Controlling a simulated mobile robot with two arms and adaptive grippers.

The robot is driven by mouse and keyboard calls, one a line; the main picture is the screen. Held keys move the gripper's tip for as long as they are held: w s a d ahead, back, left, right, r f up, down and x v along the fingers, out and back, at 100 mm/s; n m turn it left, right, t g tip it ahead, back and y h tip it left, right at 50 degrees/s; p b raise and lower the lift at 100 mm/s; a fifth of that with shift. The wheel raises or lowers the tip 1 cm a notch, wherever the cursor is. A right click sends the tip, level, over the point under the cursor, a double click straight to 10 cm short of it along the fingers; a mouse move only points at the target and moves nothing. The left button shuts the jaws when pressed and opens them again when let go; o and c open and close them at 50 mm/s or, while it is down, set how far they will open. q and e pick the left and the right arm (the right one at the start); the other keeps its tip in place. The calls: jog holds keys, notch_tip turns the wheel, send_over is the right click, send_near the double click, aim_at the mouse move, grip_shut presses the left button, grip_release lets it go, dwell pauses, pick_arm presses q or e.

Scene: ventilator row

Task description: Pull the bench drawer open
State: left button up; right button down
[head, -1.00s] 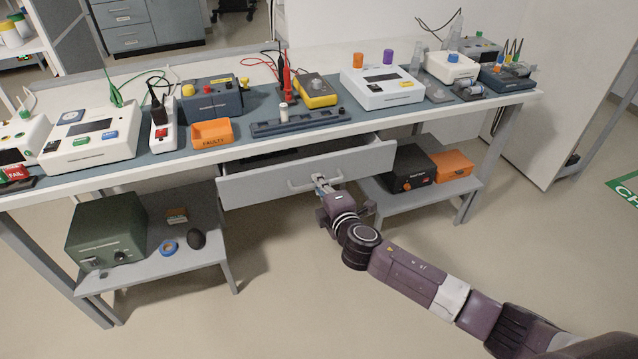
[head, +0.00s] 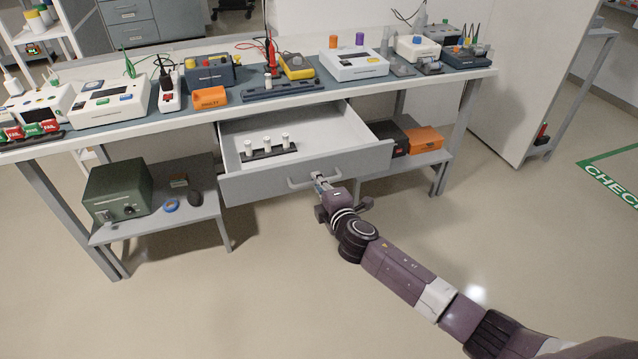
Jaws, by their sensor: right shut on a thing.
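The bench drawer (head: 362,161) is grey and stands well out from under the bench top, with its white inside showing. Its light bar handle (head: 298,184) is on the middle of the front. My right gripper (head: 318,180) is shut on the right part of this handle; the fingertips are small in the view. Inside the drawer, a dark rack (head: 262,155) holds 3 small white cylinders near the left. My left gripper is not in the head view.
The bench (head: 130,127) carries several devices and an orange bin (head: 209,98). Below, a left shelf (head: 196,211) holds a green box (head: 117,191), and a right shelf (head: 433,159) holds an orange box (head: 425,140). The floor in front is clear.

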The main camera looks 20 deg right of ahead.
jog(key=shift+s, duration=0.2)
jog(key=c, duration=2.3)
grip_release()
jog(key=shift+c, duration=0.2)
jog(key=v, duration=1.1)
jog(key=shift+s, duration=0.4)
